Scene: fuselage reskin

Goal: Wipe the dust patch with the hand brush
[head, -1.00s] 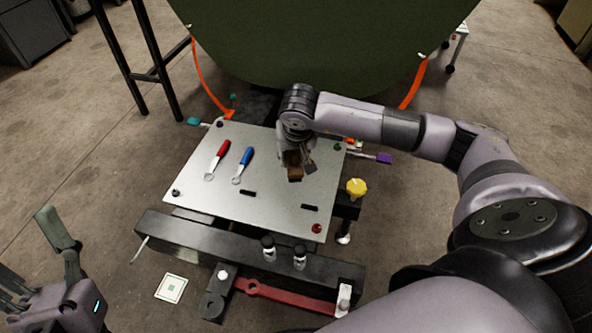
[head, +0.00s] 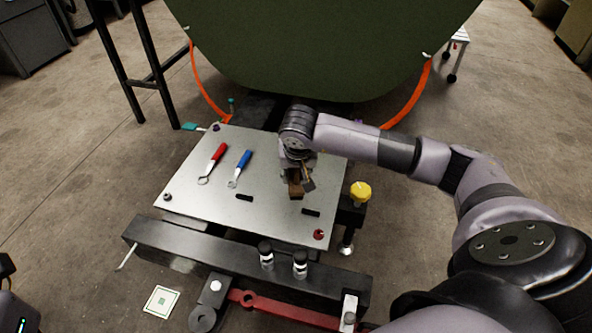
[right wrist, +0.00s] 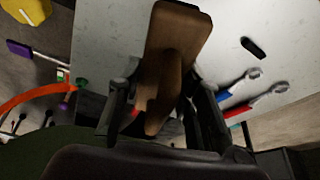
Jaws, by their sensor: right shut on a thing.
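The hand brush (head: 296,187) is a brown wooden block with a handle. My right gripper (head: 300,172) is shut on it over the right part of the metal panel (head: 205,198). In the right wrist view the brush (right wrist: 172,45) sits between the two dark fingers of my right gripper (right wrist: 163,98). I cannot tell whether its underside touches the panel. No dust patch can be made out; the arm and brush may cover it. Only a sliver of my left gripper (head: 8,266) shows at the left edge, and its jaw state is unclear.
A red-handled tool (head: 213,163) and a blue-handled tool (head: 240,168) lie on the panel's left half. Small black pieces (head: 244,198) lie nearer its front. A yellow knob (head: 360,192) stands off the right edge. The green fuselage skin (head: 320,50) rises behind.

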